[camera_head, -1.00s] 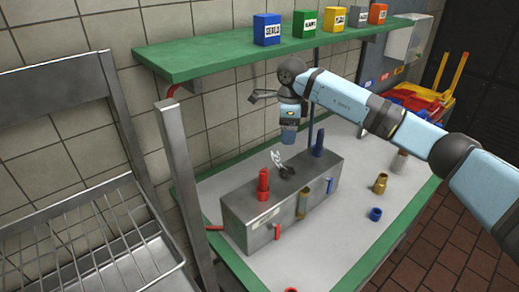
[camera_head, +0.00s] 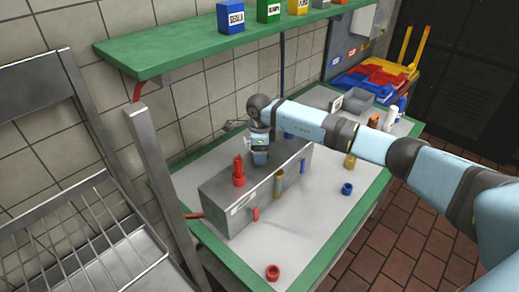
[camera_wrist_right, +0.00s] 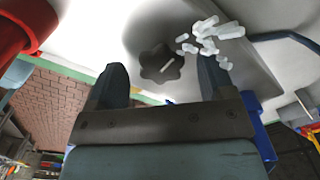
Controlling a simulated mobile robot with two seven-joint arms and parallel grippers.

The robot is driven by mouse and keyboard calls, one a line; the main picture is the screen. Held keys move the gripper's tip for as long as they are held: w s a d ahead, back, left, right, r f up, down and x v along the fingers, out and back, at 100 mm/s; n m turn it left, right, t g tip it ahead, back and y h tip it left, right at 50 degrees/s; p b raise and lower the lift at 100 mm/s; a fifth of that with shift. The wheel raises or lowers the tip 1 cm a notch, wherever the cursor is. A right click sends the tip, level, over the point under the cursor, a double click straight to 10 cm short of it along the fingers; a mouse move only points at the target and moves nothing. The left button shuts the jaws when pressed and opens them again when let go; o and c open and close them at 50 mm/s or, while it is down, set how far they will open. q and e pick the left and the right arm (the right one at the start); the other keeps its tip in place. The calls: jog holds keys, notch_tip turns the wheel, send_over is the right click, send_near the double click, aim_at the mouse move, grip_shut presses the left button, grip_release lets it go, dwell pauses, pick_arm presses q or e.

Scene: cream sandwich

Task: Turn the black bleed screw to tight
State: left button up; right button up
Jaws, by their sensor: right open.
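The black bleed screw (camera_wrist_right: 161,66) is a dark lobed knob with a pale line on its top, set in the grey metal block (camera_head: 223,199). In the right wrist view it shows between and just beyond the two fingertips of my right gripper (camera_wrist_right: 162,74), which are open and apart. I cannot tell whether they touch it. In the head view my right gripper (camera_head: 259,160) points down over the block top and hides the screw. White pieces (camera_wrist_right: 211,34) like a puff of vapour hang beside the knob. My left gripper is not in view.
A red fitting (camera_head: 239,172) stands on the block close to my gripper. A brass fitting (camera_head: 278,184) and red and blue levers are on its front. A blue ring (camera_head: 347,189) and red ring (camera_head: 272,272) lie on the table. A green shelf (camera_head: 180,50) hangs above.

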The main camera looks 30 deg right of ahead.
jog(key=shift+f, duration=0.2)
jog(key=c, duration=0.9)
